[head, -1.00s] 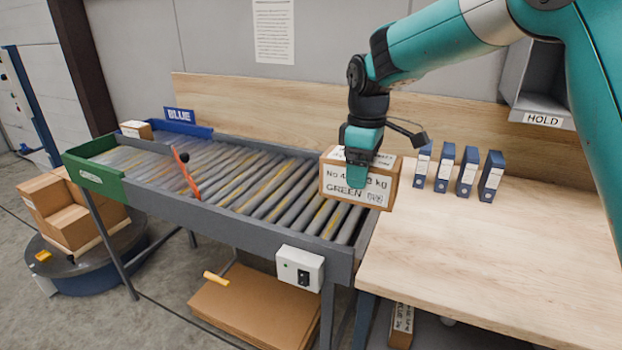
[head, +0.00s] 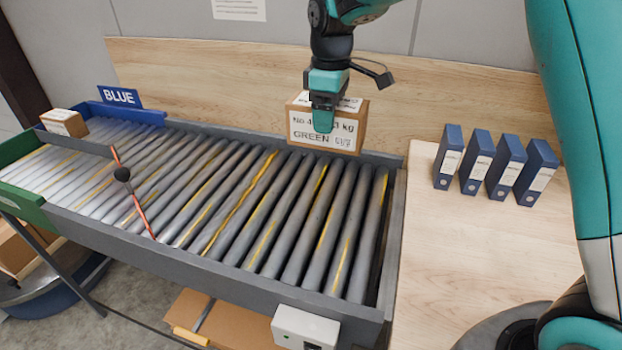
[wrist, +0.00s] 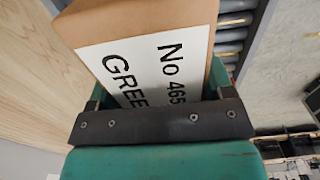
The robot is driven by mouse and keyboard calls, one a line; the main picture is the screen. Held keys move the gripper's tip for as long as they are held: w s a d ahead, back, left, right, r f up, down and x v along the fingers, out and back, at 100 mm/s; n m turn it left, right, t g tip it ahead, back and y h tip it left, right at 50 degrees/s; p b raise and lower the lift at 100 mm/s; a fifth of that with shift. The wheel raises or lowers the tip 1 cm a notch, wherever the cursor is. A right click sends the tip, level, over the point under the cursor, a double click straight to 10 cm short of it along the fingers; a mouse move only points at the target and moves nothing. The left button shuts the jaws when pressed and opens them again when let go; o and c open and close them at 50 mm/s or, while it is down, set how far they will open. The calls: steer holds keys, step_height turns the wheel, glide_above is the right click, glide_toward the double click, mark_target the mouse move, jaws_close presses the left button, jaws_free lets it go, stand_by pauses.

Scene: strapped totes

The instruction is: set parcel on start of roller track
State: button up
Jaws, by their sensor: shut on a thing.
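The parcel (head: 345,134) is a brown carton with a white label reading GREEN. My gripper (head: 323,115) is shut on it from above. In the head view the parcel is over the right end of the roller track (head: 395,230), toward its far side rail; I cannot tell whether it touches the rollers. In the wrist view the parcel (wrist: 150,15) fills the upper middle between the jaws, its label facing the camera. Rollers show beyond it at the right of that view.
A wooden table (head: 450,260) with several blue binders (head: 490,165) adjoins the track's right end. An orange-red diverter arm (head: 133,195) crosses the track's left part. Another small carton (head: 64,122) sits by the BLUE sign (head: 119,97). The rollers between are clear.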

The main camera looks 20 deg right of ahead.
step_height(320, 180, down, 20)
steer(key=p, duration=0.3)
steer(key=shift+w+r+p, duration=0.1)
steer(key=shift+r+p, duration=0.1)
steer(key=shift+p, duration=0.15)
steer(key=shift+f, duration=0.15)
steer(key=o, duration=1.8)
steer(key=shift+f, duration=0.1)
steer(key=shift+o, duration=0.2)
steer(key=s+a+r+b, duration=0.1)
steer(key=s+r+b, duration=0.25)
steer(key=r, duration=1.25)
steer(key=s+a+r+m+y, duration=0.1)
steer(key=s+r, duration=0.1)
steer(key=s, duration=0.7)
steer(key=s+a+r+m+y, duration=0.1)
steer(key=s+r, duration=0.2)
steer(key=s, duration=0.6)
steer(key=s+a+r+m+y, duration=0.1)
steer(key=s+r+m+y, duration=0.1)
steer(key=s, duration=0.7)
steer(key=shift+s+a+r, duration=0.25)
steer(key=shift+s+r, duration=0.1)
steer(key=shift+r, duration=0.15)
